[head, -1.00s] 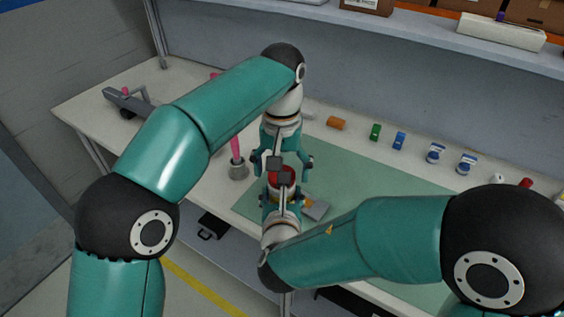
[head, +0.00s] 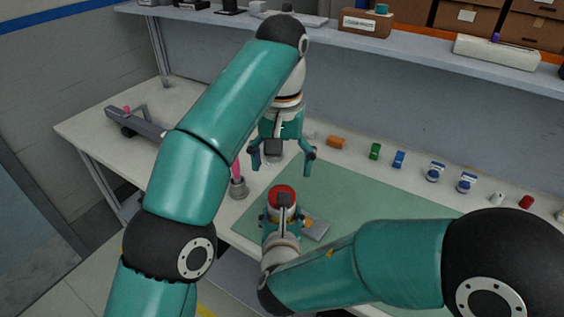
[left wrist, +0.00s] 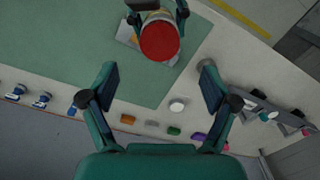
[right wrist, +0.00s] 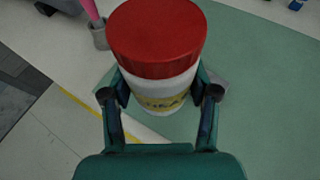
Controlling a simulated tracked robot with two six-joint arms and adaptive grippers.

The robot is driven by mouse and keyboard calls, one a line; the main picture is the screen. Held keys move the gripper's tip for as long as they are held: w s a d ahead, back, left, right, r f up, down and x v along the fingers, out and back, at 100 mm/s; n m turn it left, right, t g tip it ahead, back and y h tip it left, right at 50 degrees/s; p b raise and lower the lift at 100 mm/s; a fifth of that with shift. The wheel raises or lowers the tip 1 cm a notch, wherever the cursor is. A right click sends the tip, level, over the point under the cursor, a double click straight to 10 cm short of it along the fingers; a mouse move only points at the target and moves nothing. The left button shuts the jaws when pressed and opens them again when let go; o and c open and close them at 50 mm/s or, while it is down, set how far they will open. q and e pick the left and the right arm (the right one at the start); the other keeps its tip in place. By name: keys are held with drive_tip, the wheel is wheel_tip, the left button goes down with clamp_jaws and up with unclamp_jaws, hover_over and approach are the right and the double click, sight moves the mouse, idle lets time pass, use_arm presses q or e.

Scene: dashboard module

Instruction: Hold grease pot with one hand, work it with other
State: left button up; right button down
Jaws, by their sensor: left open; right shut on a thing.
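The grease pot is a white jar with a red lid and a yellow label; its lid (head: 281,195) shows in the head view, and the jar (right wrist: 158,60) fills the upper middle of the right wrist view. My right gripper (head: 283,214) is shut around the jar's body, holding it upright with the lid on top. My left gripper (head: 281,168) is open and empty, pointing down, above and beyond the pot. In the left wrist view the red lid (left wrist: 160,41) lies ahead of the open fingers, apart from them. The jar's far side is hidden.
A green mat (head: 370,195) covers the bench. A grey cup (head: 238,187) with a pink handle stands left of the pot. A flat grey tool (head: 316,229) lies right of it. Several small coloured items (head: 375,151) line the bench's back. A shelf (head: 330,35) runs above.

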idle(0.4)
use_arm(q)
drive_tip(key=a+f+n+g+h, duration=0.2)
drive_tip(key=a+f+n+h, duration=0.25)
drive_tip(key=a+f, duration=1.4)
drive_tip(key=s+d+f+n, duration=0.1)
drive_tip(key=s+f, duration=0.4)
drive_tip(key=f, duration=0.5)
drive_tip(key=s+d+f+n, duration=0.15)
drive_tip(key=s+f, duration=0.25)
drive_tip(key=f, duration=0.6)
drive_tip(key=s+d+f+m+t, duration=0.1)
drive_tip(key=s+d+f, duration=0.1)
drive_tip(key=s, duration=0.4)
drive_tip(key=s+d+f+m+t, duration=0.1)
drive_tip(key=s+f+m, duration=0.1)
drive_tip(key=s+f, duration=0.3)
drive_tip(key=shift+s+d+t, duration=0.3)
drive_tip(key=shift+s+d, duration=0.1)
drive_tip(key=shift+s, duration=0.8)
